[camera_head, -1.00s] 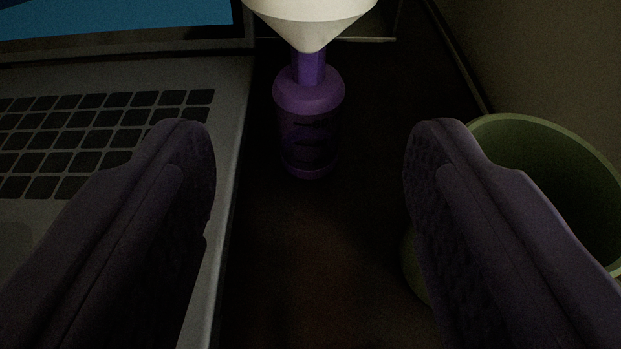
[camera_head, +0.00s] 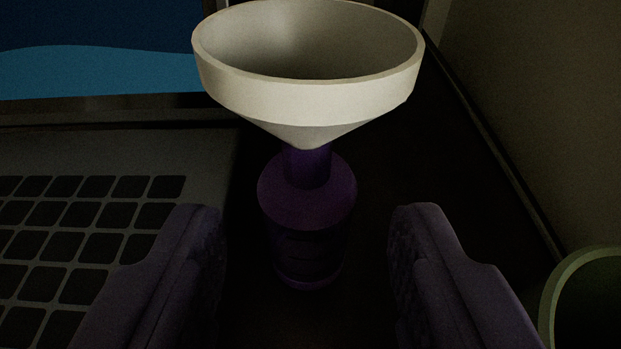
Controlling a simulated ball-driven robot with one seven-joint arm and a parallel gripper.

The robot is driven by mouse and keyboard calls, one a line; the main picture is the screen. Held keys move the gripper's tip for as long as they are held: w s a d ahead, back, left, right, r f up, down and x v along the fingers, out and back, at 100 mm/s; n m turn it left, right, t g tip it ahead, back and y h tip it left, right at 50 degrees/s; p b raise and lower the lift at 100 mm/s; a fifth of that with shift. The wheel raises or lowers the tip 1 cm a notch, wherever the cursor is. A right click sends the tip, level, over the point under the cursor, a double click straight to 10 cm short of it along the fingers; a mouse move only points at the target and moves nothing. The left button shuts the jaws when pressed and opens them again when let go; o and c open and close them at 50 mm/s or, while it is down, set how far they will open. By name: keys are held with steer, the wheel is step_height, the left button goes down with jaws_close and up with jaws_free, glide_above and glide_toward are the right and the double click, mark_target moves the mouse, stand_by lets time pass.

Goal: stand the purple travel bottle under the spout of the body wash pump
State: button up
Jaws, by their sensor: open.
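The purple travel bottle (camera_head: 308,200) stands upright on the dark surface, in the middle of the view. A white funnel (camera_head: 305,98) sits in its neck, wide mouth up. My gripper (camera_head: 308,232) is open, with one dark finger to the left of the bottle and one to the right. The bottle's lower body shows between the fingertips, with a gap on each side; neither finger appears to touch it. The body wash pump and its spout are not in view.
An open laptop with a grey keyboard (camera_head: 90,230) and a blue screen (camera_head: 95,60) lies close on the left. A green round container (camera_head: 556,300) stands at the lower right. A pale wall (camera_head: 540,130) rises along the right side.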

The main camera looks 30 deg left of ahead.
mark_target(308, 188)
steer(key=x, duration=0.2)
steer(key=b+x, duration=0.1)
steer(key=x, duration=0.1)
steer(key=b+x, duration=0.1)
steer(key=x, duration=0.1)
steer(key=shift+w+a+f, duration=0.1)
steer(key=shift+w+f, duration=0.05)
steer(key=shift+f, duration=0.2)
steer(key=c, duration=0.7)
steer(key=shift+r, duration=0.1)
steer(key=shift+c, duration=0.2)
